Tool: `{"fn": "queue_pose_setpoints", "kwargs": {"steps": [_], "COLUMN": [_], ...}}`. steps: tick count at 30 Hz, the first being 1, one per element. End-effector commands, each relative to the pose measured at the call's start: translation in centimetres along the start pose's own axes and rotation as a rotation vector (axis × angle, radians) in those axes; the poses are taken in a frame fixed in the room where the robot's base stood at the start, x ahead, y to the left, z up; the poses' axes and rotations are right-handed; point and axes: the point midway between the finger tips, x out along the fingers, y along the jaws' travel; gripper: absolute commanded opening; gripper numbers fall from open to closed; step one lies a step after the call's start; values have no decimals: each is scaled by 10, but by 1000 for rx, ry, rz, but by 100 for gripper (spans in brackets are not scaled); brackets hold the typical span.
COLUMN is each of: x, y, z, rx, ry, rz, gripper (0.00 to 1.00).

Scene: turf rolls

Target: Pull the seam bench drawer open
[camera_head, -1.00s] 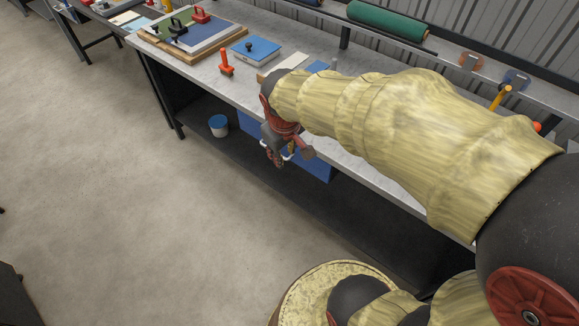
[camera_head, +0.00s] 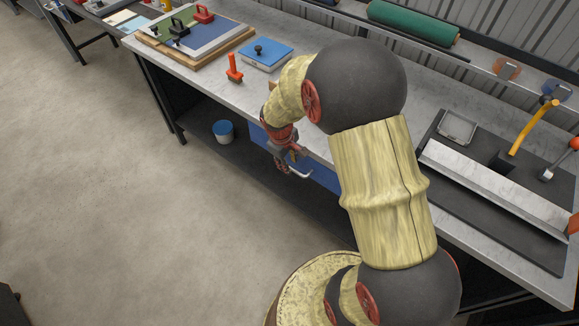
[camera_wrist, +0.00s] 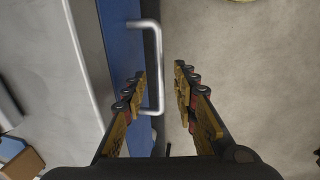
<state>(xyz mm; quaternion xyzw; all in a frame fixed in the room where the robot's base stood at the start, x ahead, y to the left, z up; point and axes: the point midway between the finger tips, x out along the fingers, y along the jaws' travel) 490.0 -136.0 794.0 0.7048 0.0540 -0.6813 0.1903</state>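The seam bench (camera_head: 215,78) has a blue drawer front (camera_head: 325,178) under its worktop, largely hidden by my arm in the head view. A pale bar handle (camera_head: 300,174) stands off this front. In the wrist view the blue front (camera_wrist: 121,50) runs along the bench edge, and the handle (camera_wrist: 158,60) shows as a U-shaped bar. My gripper (camera_wrist: 160,80) is open, with one finger on each side of the bar in that view. No firm contact shows. In the head view my gripper (camera_head: 286,160) is at the drawer front. I cannot tell whether the drawer is out at all.
An orange-handled tool (camera_head: 234,68), a blue-topped block (camera_head: 266,55) and boards with suction handles (camera_head: 195,35) lie on the worktop. A dark mat (camera_head: 490,200) with tools is at right. A blue-lidded bucket (camera_head: 223,130) stands on the low shelf. The floor in front is clear.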

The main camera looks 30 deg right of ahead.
Motion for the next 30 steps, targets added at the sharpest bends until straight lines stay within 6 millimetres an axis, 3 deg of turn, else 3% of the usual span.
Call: {"fn": "queue_pose_setpoints", "kwargs": {"steps": [3, 12, 27, 30], "x": [15, 17, 17, 17], "y": [-1, 0, 0, 0], "z": [0, 0, 0, 0], "rx": [0, 0, 0, 0], "ry": [0, 1, 1, 1], "rz": [0, 0, 0, 0], "gripper": [29, 29, 0, 0]}}
